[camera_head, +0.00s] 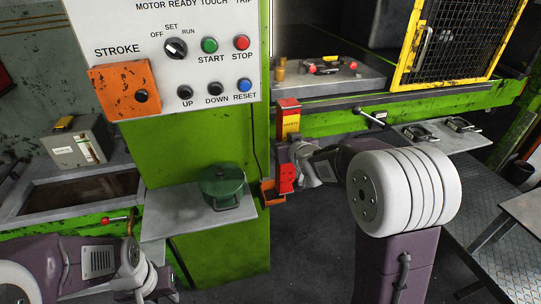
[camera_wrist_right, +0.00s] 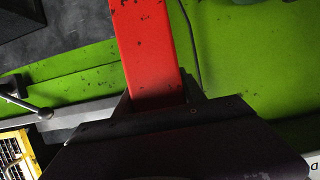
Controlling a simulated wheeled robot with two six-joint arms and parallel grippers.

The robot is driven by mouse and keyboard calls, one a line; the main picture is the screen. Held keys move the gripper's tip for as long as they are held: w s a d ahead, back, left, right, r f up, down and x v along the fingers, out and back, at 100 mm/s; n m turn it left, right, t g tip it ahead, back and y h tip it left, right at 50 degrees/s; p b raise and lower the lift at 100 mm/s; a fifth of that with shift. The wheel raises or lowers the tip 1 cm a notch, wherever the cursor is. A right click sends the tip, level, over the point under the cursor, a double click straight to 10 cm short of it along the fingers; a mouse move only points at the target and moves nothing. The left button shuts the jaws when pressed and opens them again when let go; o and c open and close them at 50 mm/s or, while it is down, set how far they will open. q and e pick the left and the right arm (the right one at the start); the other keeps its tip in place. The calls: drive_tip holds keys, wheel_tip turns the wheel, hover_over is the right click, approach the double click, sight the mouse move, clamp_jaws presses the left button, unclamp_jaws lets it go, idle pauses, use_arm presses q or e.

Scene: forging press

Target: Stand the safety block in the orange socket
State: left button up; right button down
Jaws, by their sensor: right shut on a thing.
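The safety block (camera_head: 290,124) is a tall red bar with a yellow label band near its top. It stands about upright beside the green press column. My right gripper (camera_head: 297,153) is shut on its middle; the wrist view shows the red bar (camera_wrist_right: 148,50) between the dark fingers (camera_wrist_right: 160,108). The orange socket (camera_head: 268,194) is low on the column's right edge. The block's lower end appears just right of the socket and overlaps it in the picture; I cannot tell whether they touch. My left gripper (camera_head: 158,284) is low at the left, its fingers unclear.
A green lidded pot (camera_head: 222,186) stands on a grey shelf (camera_head: 165,222) left of the socket. A control panel (camera_head: 190,55) hangs above. A black cable runs down the column near the block. A yellow mesh guard (camera_head: 455,40) is at the upper right.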

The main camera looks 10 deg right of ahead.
drive_tip(key=w+a, duration=0.1)
drive_tip(key=w, duration=0.1)
drive_tip(key=w+a+f, duration=0.1)
drive_tip(key=w+a, duration=0.1)
drive_tip(key=shift+f, duration=0.2)
drive_tip(key=shift+w+f, duration=0.1)
drive_tip(key=shift+f, duration=2.35)
drive_tip(key=shift+w+f, duration=0.2)
drive_tip(key=shift+f, duration=0.05)
drive_tip(key=shift+s, duration=0.1)
drive_tip(key=c, duration=0.7)
unclamp_jaws()
drive_tip(key=shift+f, duration=0.2)
drive_tip(key=shift+s, duration=0.1)
